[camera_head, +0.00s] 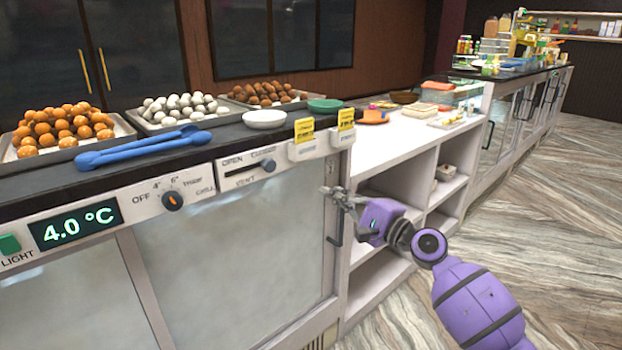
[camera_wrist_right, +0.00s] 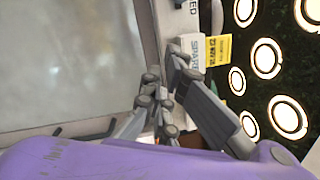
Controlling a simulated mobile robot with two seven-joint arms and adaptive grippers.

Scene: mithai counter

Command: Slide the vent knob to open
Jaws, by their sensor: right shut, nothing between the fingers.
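The vent knob (camera_head: 268,165) is a small dark knob at the right part of its slot, on the CLOSED side of the white vent panel (camera_head: 232,181) on the counter's front. The panel reads OPEN at left and CLOSED at right. My right gripper (camera_head: 327,190) is shut and empty, to the right of the knob and a little below it, apart from it, in front of the cabinet's right edge. My left gripper is not in view.
A rotary dial (camera_head: 172,200) and a 4.0 °C display (camera_head: 75,228) sit left of the vent panel. White boxes with yellow tags (camera_head: 304,130) stand right of it. A vertical door handle (camera_head: 335,228) is just below my gripper. Blue tongs (camera_head: 140,147) lie on the counter.

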